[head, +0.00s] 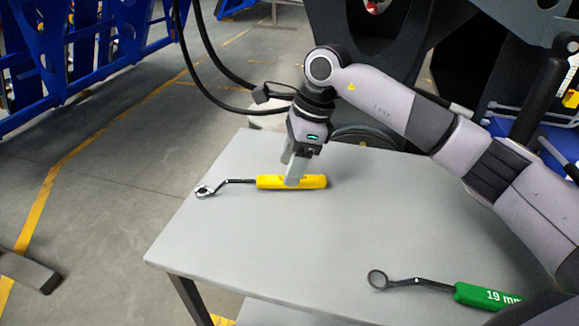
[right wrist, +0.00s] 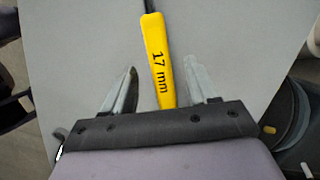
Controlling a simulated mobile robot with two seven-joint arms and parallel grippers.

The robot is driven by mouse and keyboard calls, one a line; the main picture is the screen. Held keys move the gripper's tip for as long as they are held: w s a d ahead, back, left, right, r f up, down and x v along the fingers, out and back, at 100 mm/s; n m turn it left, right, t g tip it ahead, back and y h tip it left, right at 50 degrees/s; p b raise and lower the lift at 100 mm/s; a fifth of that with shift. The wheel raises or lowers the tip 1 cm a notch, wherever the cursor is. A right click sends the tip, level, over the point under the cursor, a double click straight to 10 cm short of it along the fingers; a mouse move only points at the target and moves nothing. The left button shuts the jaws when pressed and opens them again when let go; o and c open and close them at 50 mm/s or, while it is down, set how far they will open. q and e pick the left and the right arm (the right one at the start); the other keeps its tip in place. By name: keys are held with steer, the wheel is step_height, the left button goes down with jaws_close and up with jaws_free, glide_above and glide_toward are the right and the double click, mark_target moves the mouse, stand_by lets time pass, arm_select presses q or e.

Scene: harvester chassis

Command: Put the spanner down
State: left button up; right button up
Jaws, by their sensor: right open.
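A spanner with a yellow handle (head: 312,182) lies on the grey table (head: 250,235), its dark bent shaft and ring end (head: 207,190) pointing left. In the right wrist view the yellow handle (right wrist: 157,60) reads "17 mm". My right gripper (head: 292,180) is over the handle, pointing down. Its two fingers (right wrist: 160,90) stand apart on either side of the handle, with a gap on both sides. A second spanner with a green handle (head: 480,296), marked "19 mm", lies near the table's front right. My left gripper is not in view.
The middle of the table between the two spanners is clear. The table's left edge is close to the yellow spanner's ring end. Dark machinery (head: 400,40) stands behind the table, and a blue frame (head: 75,50) stands at the back left.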

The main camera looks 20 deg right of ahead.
steer(key=v, duration=1)
steer(key=shift+r+p, duration=0.25)
steer(key=shift+p, duration=0.1)
